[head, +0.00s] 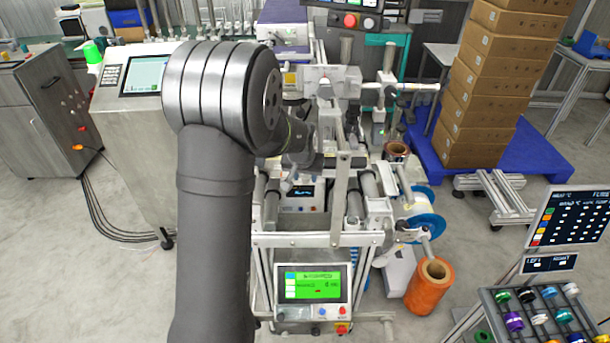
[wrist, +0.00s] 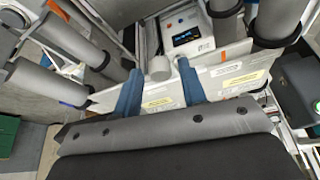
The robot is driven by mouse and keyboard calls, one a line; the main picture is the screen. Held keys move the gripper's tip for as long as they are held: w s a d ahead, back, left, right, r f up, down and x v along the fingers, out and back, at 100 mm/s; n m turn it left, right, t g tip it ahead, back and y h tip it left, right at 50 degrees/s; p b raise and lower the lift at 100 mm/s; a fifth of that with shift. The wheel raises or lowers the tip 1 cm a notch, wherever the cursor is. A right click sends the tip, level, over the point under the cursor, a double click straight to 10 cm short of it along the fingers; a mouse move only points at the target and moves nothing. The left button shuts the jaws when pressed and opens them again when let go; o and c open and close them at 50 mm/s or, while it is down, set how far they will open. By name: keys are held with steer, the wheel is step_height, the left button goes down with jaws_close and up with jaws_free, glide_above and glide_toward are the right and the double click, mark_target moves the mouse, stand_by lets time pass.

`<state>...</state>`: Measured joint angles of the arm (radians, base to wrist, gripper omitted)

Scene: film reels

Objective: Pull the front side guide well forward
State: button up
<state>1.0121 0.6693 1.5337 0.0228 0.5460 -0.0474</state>
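My gripper (wrist: 159,66) shows in the wrist view with its two blue fingers apart. A grey round knob (wrist: 159,70) shows between the fingertips; a gap shows on each side, and I cannot tell whether it is between them in depth. A pale metal guide plate with yellow labels (wrist: 228,73) runs across the wrist view behind the fingers, which hide part of it. I cannot tell for sure which guide is the front one. In the head view a long pale plate (head: 341,200) stands in the machine's middle, beside my wrist. My arm hides much of the gripper there.
Grey rollers (wrist: 55,82) flank the plate. A small box with a lit display (wrist: 188,38) is behind it. In the head view, a green-screen panel (head: 312,284) is at the machine's front, an orange reel (head: 430,284) at right, and stacked cartons (head: 492,85) behind.

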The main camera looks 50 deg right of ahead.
jaws_close()
steer(key=shift+s+a, duration=0.7)
steer(key=shift+o, duration=1.4)
jaws_free()
steer(key=shift+r, duration=0.1)
steer(key=v, duration=1.7)
steer(key=shift+a, duration=0.2)
steer(key=shift+s, duration=0.1)
steer(key=x, duration=1.7)
steer(key=shift+d, duration=0.25)
